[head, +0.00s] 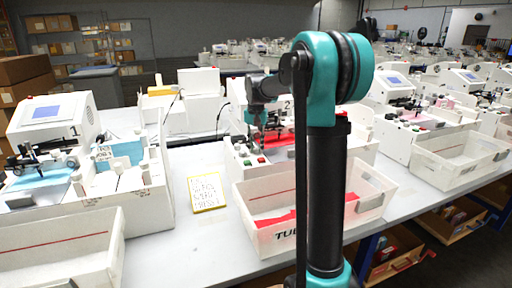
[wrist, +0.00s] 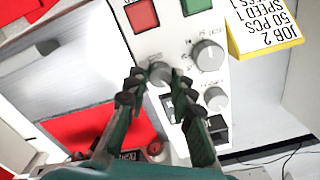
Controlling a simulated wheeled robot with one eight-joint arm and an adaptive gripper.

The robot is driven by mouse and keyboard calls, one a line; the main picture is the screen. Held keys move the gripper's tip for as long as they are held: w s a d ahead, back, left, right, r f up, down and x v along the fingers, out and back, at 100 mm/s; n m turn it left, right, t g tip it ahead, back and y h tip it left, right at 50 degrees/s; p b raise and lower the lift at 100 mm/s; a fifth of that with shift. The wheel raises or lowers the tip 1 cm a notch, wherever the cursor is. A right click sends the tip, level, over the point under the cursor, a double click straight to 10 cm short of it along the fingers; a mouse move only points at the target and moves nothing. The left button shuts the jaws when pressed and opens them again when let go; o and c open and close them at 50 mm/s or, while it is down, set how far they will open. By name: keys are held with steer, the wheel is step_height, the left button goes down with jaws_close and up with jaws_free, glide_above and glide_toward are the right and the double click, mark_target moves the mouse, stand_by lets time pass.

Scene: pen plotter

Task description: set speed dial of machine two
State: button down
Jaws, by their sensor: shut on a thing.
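Machine two (head: 360,150) is white, with a "2" on it, and stands behind my arm in the head view. Its front panel (wrist: 165,45) fills the middle of the wrist view, with a red button (wrist: 142,14), a green button (wrist: 195,5) and three grey dials. My gripper (wrist: 158,79) is shut on the small left dial (wrist: 159,72), one fingertip on each side. A larger dial (wrist: 209,55) and another dial (wrist: 215,99) sit free to its right. The dial labels are too small to read. In the head view my gripper (head: 257,136) is at the panel, its fingertips unclear.
A yellow-edged card (wrist: 270,25) reads "JOB 2, 50 PCS, SPEED 1"; it lies on the table (head: 190,160) left of the machine. A white bin (head: 262,238) with red sheets stands in front. Machine one (head: 48,115) is at the left. Black switches (wrist: 217,128) sit near my right finger.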

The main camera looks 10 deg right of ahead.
mark_target(256, 148)
steer(key=n, duration=0.4)
steer(key=shift+n, duration=2.3)
steer(key=c, duration=1.3)
jaws_free()
step_height(256, 148, up, 12)
